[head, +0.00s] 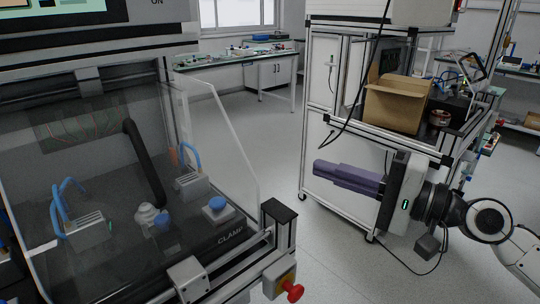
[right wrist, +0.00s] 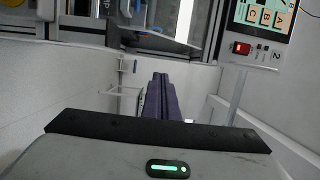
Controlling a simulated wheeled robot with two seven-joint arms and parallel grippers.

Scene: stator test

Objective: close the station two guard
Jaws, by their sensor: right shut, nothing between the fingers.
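The station (head: 235,240) stands at the left in the head view, marked CLAMP on its front edge. A clear guard panel (head: 85,150) covers its front and a clear upright side panel (head: 220,130) stands at its right; I cannot tell whether the guard is fully shut. Behind the clear panel are fixtures with blue hoses and a blue-topped block (head: 217,208). My right gripper (head: 318,168) is shut and empty, to the right of the station and apart from it, its purple fingers pointing left. In the right wrist view its fingers (right wrist: 160,80) are together. My left gripper is out of view.
A red knob (head: 291,291) sticks out at the station's front right corner. A wheeled frame cart (head: 315,185) with a cardboard box (head: 397,104) stands behind my right arm. A panel marked 2 with a red switch (right wrist: 241,48) shows in the right wrist view.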

